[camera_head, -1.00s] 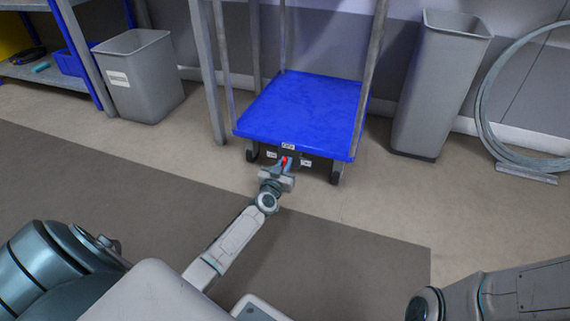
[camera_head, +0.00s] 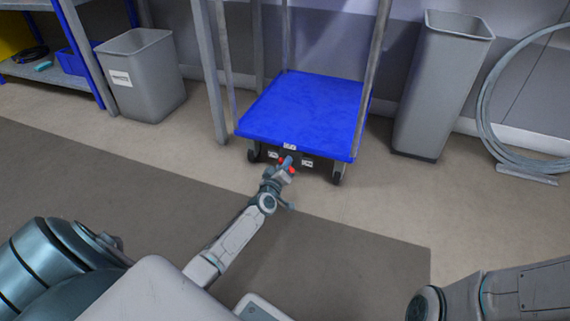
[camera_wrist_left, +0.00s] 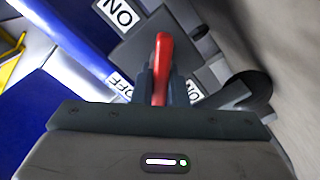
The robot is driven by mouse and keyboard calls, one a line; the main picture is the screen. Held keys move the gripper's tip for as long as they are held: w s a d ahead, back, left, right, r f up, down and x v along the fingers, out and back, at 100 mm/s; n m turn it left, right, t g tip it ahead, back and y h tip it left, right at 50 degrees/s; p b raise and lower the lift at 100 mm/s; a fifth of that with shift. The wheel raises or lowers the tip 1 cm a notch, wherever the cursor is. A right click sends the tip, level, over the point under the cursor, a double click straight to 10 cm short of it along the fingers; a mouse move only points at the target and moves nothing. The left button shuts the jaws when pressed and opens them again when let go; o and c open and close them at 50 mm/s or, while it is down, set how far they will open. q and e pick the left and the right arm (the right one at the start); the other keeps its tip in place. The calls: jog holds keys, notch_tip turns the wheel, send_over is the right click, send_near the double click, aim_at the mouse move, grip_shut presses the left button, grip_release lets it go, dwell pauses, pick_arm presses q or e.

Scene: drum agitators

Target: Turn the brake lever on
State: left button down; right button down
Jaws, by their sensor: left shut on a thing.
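The brake lever (camera_wrist_left: 163,55) is a red handle at the front underside of the cart with the blue deck (camera_head: 303,108). In the left wrist view it stands up between the fingers of my left gripper (camera_wrist_left: 162,88). That gripper also shows in the head view (camera_head: 285,167), low at the cart's front edge. It is shut on the lever.
A grey bin (camera_head: 140,80) stands left of the cart and a taller grey bin (camera_head: 440,85) right of it. A coiled hoop (camera_head: 490,115) leans at the far right. A blue-framed shelf (camera_head: 60,75) is at the upper left. The floor before the cart is clear.

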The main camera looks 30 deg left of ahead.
pick_arm(q)
jog(key=n, duration=0.4)
jog(key=shift+a+f+n, duration=0.15)
jog(key=shift+f+n, duration=0.1)
jog(key=shift+n, duration=0.05)
jog(key=n+b, duration=0.1)
jog(key=n, duration=0.3)
jog(key=shift+f, duration=0.15)
jog(key=shift+n, duration=0.3)
jog(key=c, duration=1.4)
grip_release()
jog(key=shift+c, duration=0.2)
jog(key=p+v, duration=0.4)
jog(key=v, duration=0.7)
